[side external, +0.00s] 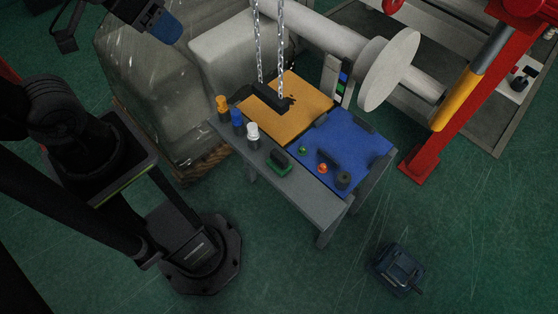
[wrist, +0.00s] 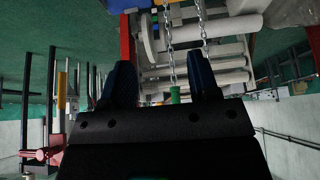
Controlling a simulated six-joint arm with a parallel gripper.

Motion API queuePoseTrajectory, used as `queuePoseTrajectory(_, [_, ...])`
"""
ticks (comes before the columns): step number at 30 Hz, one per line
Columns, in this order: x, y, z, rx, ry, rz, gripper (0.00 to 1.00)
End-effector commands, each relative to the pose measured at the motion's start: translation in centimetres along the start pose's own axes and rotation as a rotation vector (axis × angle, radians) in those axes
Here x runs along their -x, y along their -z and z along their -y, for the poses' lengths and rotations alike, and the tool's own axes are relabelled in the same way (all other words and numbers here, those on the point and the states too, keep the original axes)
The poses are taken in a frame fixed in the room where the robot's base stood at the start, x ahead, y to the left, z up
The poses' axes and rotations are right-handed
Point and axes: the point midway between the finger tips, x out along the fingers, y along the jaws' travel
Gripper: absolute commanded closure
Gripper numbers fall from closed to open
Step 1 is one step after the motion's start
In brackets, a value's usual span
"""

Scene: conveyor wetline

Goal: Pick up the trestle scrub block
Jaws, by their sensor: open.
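A small block with a dark top and a green base, which looks like the scrub block (side external: 279,162), lies on the bare grey front strip of the trestle table (side external: 262,178). My gripper (side external: 165,27) is at the upper left of the side view, well away from the table and the block. In the wrist view its two dark blue fingers (wrist: 162,80) stand apart with nothing held between them. I cannot make out the block in the wrist view.
White, blue and orange-capped bottles (side external: 237,121) stand left of the block. An orange mat (side external: 300,125) and a blue mat (side external: 360,142) carry small items. Chains (side external: 280,50) hang over the orange mat. A red post (side external: 425,155) stands right.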

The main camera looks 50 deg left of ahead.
Motion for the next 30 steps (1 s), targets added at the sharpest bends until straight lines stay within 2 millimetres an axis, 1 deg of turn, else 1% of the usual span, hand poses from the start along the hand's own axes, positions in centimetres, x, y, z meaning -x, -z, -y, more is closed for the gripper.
queuePoseTrajectory(4, [-0.5,0.7,-0.2,-0.043,0.003,0.025,0.45])
queuePoseTrajectory(7, [-1.6,1.9,-0.6,-0.126,0.006,0.073,0.45])
queuePoseTrajectory(11, [-4.2,3.9,-1.7,-0.288,0.012,0.154,0.45])
queuePoseTrajectory(14, [-6.7,5.3,-2.8,-0.421,0.013,0.214,0.45])
queuePoseTrajectory(17, [-9.5,6.3,-4.1,-0.557,0.012,0.274,0.45])
queuePoseTrajectory(18, [-10.7,6.6,-4.6,-0.611,0.011,0.298,0.45])
queuePoseTrajectory(20, [-12.7,6.9,-5.5,-0.694,0.008,0.333,0.45])
queuePoseTrajectory(22, [-15.1,7.0,-6.7,-0.792,0.004,0.374,0.45])
queuePoseTrajectory(26, [-19.8,6.5,-8.9,-0.974,-0.008,0.447,0.45])
queuePoseTrajectory(27, [-21.4,6.1,-9.6,-1.033,-0.012,0.47,0.45])
queuePoseTrajectory(29, [-23.7,5.4,-10.6,-1.119,-0.02,0.505,0.45])
queuePoseTrajectory(30, [-25.2,4.8,-11.3,-1.175,-0.026,0.528,0.45])
